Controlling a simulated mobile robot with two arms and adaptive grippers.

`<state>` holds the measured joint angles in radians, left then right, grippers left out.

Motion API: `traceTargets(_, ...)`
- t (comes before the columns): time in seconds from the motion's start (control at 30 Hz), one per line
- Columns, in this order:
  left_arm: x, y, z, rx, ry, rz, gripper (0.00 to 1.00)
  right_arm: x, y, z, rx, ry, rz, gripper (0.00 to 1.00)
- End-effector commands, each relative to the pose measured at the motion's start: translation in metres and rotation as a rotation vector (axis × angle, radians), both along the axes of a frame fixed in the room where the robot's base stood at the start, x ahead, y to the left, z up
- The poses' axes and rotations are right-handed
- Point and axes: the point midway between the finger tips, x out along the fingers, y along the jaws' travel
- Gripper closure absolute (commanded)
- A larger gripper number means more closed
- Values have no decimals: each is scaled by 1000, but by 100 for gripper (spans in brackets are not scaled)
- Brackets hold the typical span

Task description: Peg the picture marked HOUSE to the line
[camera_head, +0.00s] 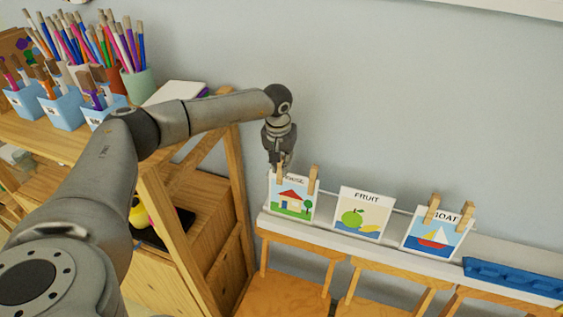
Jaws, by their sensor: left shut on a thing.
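The HOUSE picture (291,203), a white card with a red-roofed house and a green tree, is upright at the left of a row of three cards. Its first letters are partly hidden by a wooden peg (280,173) at its top left. A second wooden peg (313,181) is on its top right corner. My left gripper (279,165) points down at the top left of the card, shut on the left peg. The thin line (399,211) shows between the cards. My right gripper is not in view.
The FRUIT picture (360,216) has no peg visible; the BOAT picture (435,235) has two. A white ledge (325,236), a blue tray (510,277) and wooden chairs (287,292) are below. A shelf with brush pots (63,108) stands at left. The wall above is clear.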

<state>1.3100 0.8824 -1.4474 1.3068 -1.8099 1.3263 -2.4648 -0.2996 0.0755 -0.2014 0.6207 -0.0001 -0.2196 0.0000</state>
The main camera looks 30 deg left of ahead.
Motion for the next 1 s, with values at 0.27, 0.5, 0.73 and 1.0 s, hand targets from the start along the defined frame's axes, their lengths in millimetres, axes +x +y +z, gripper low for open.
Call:
traceTargets(0.27,-2,0,-2,0,5,-1,98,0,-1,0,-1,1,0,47)
traceTargets(0.5,-2,0,-3,0,7,-1,62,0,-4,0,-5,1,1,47)
traceTargets(0.73,-2,0,-3,1,6,-1,59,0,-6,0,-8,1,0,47)
traceTargets(1.0,-1,0,-2,1,5,-1,59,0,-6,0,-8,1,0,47)
